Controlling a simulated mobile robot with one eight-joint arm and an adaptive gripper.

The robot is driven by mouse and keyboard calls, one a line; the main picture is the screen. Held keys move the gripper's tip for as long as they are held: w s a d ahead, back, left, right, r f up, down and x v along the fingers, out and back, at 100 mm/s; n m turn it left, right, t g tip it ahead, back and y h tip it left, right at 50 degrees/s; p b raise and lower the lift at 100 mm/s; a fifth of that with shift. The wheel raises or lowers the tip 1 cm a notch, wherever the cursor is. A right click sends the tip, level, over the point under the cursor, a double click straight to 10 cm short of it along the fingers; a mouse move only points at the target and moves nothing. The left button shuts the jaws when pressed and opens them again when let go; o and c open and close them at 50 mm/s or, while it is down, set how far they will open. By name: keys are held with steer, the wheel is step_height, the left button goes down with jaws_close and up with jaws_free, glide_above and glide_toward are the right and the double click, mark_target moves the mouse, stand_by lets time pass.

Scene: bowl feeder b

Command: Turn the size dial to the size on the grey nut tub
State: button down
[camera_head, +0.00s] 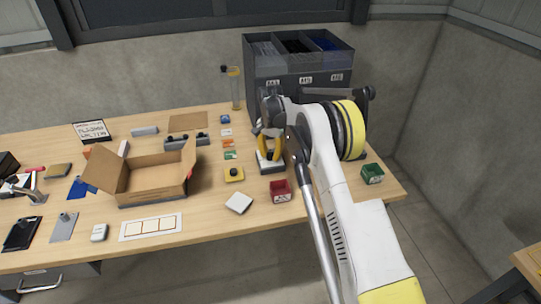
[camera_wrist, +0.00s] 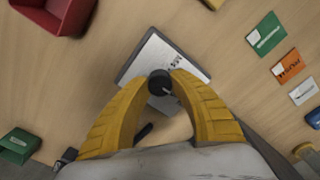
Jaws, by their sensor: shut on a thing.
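The size dial (camera_head: 271,163) is a dark round knob on a pale-topped grey box on the table. In the wrist view the knob (camera_wrist: 160,83) sits between my yellow fingertips, with a pale pointer mark pointing to the lower right. My gripper (camera_head: 269,149) comes down from above and is shut on the knob. The dial's white plate (camera_wrist: 150,55) has dark size marks, partly hidden by my fingers and too small to read surely. I cannot make out a clearly grey nut tub; a red tub (camera_head: 280,192) and a green tub (camera_head: 372,174) have labels too small to read.
A dark feeder (camera_head: 298,68) with labelled bins stands behind my arm. An open cardboard box (camera_head: 154,181) is left of the dial. The front right table is partly clear.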

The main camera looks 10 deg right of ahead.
mark_target(270, 154)
steer(key=shift+m, duration=0.4)
steer(key=c, duration=1.1)
jaws_free()
step_height(270, 154, up, 12)
